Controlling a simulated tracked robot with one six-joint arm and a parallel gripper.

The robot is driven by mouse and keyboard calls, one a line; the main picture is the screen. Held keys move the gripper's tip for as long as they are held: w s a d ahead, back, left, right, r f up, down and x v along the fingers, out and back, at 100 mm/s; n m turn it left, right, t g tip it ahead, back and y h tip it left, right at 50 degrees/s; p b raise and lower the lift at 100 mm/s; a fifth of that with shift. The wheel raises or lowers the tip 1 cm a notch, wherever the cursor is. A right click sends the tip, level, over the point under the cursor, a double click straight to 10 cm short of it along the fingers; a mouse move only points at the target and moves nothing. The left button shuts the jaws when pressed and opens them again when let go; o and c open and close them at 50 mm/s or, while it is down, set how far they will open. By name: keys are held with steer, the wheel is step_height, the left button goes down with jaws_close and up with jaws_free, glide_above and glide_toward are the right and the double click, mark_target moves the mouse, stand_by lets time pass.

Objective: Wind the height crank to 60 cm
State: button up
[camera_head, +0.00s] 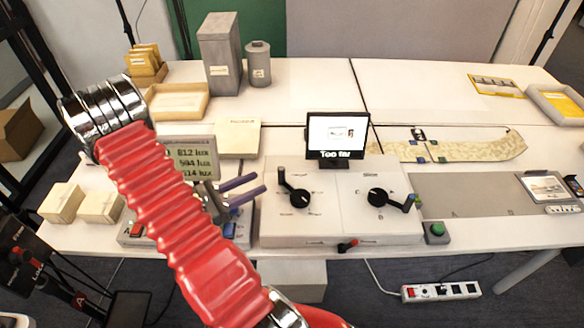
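A pale control box (330,225) stands at the table's front middle. The small labels are unreadable, so I cannot tell which is the height crank. A small screen (337,136) behind reads "Too far". My gripper (260,183) shows two purple fingers, apart and empty, left of the left dial. My red arm partly hides its base.
A lux display (192,157) is partly behind my arm. A green button (436,231) sits right of the control box. A patterned strip (455,148), trays and a tablet (546,187) lie to the right. The back middle is clear.

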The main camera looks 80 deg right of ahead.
steer(key=x, duration=1.3)
steer(key=shift+s+d, duration=0.25)
steer(key=shift+s, duration=0.1)
steer(key=shift+c, duration=0.5)
jaws_close()
steer(key=shift+a, duration=0.2)
steer(key=shift+d, duration=0.15)
